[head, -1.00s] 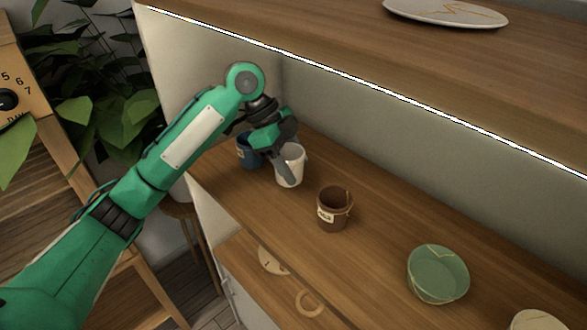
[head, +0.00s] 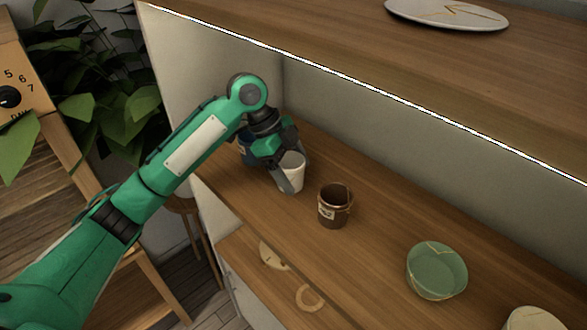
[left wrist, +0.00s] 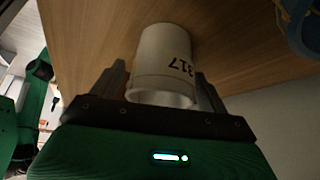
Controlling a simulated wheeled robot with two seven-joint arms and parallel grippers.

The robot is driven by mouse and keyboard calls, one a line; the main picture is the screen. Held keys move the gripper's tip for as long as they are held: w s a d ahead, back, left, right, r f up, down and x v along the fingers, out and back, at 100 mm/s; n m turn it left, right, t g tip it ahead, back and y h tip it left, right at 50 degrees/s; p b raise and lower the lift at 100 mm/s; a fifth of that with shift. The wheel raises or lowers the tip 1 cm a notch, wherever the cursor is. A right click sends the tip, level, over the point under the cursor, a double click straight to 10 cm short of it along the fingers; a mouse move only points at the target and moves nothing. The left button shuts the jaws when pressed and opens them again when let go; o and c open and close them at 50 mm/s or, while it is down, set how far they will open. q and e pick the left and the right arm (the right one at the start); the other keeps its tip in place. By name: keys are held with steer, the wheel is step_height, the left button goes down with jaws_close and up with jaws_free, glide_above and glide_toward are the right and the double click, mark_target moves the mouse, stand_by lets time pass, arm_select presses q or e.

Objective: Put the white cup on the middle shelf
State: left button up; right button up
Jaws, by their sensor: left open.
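The white cup (head: 292,172) stands upright on the wooden shelf board in the head view, partly covered by my left gripper. My left gripper (head: 282,176) is open, with its fingers at the cup. In the left wrist view the white cup (left wrist: 163,65), marked 317, lies between the two open fingers of my left gripper (left wrist: 162,85). I cannot tell whether the fingers touch it. My right gripper is not in view.
A blue cup (head: 246,150) stands just behind my gripper to the left. A brown cup (head: 333,207) and a green bowl (head: 437,270) stand to the right on the shelf board (head: 385,235). An upper board (head: 400,70) with a plate (head: 446,12) overhangs.

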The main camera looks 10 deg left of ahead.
arm_select(q)
steer(key=shift+w+a+r, duration=0.1)
steer(key=shift+a+r, duration=0.15)
steer(key=shift+r, duration=0.1)
steer(key=s+b+v, duration=0.1)
steer(key=b+v, duration=0.2)
steer(key=v, duration=0.8)
steer(key=shift+w+b, duration=0.3)
steer(key=shift+w, duration=0.15)
